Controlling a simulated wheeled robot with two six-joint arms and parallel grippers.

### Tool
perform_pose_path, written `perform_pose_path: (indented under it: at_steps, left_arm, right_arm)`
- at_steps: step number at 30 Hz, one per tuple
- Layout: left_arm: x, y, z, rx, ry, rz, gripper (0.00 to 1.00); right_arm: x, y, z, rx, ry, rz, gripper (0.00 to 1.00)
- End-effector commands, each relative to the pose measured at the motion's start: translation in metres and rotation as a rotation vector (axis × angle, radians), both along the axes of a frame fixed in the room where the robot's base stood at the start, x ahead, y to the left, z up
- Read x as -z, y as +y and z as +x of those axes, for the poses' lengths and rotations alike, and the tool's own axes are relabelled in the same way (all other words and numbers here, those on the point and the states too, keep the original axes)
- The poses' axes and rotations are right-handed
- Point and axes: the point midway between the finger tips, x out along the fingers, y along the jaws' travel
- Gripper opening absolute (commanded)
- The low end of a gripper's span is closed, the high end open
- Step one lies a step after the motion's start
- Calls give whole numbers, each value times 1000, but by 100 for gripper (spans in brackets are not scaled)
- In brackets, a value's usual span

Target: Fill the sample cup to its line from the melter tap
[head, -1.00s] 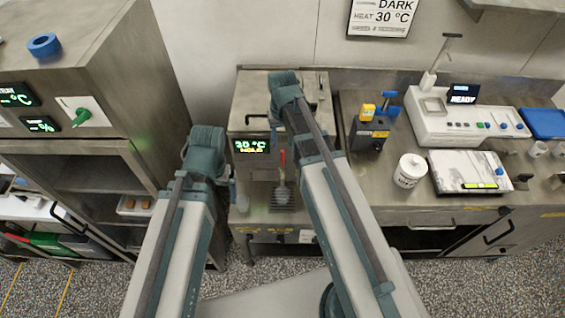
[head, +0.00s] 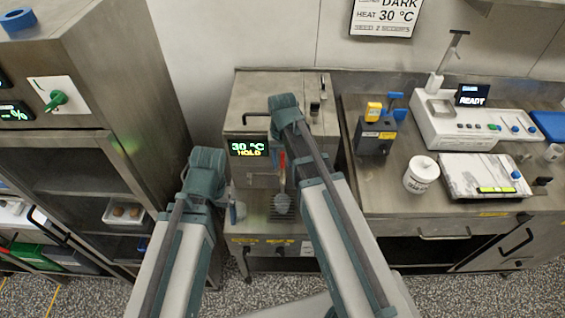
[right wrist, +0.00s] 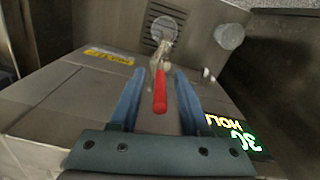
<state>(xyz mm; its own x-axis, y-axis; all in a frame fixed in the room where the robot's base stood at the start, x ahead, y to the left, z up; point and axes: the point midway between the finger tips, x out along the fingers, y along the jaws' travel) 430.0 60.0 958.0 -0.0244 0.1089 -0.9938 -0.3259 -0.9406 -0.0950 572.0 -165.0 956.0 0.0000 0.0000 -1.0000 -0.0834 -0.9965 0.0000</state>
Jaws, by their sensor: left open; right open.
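The melter (head: 245,95) stands ahead of me, its display (head: 249,149) reading 30 °C HOLD. Its red tap handle (head: 282,160) is partly hidden by my right arm. In the right wrist view, the red handle (right wrist: 160,92) lies between the spread fingers of my right gripper (right wrist: 160,72), which is open and holds nothing. A small translucent cup (head: 282,203) stands on the grate below the tap; it also shows in the wrist view (right wrist: 164,28). A second cup-like piece (head: 238,211) is to its left, beside my open left gripper (head: 229,197). Its fill line and contents are unclear.
A steel cabinet (head: 105,80) with a green knob stands close on the left.

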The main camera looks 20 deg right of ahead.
Motion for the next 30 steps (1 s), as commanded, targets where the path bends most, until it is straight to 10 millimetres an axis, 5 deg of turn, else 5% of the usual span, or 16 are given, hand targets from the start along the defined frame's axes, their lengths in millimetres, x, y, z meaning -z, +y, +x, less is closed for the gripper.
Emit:
perform_pose_path:
  at_steps: [9,30]
  left_arm:
    - [0,0,0,0,0,0,100]
    - [0,0,0,0,0,0,100]
  right_arm:
    - [0,0,0,0,0,0,0]
    - [0,0,0,0,0,0,0]
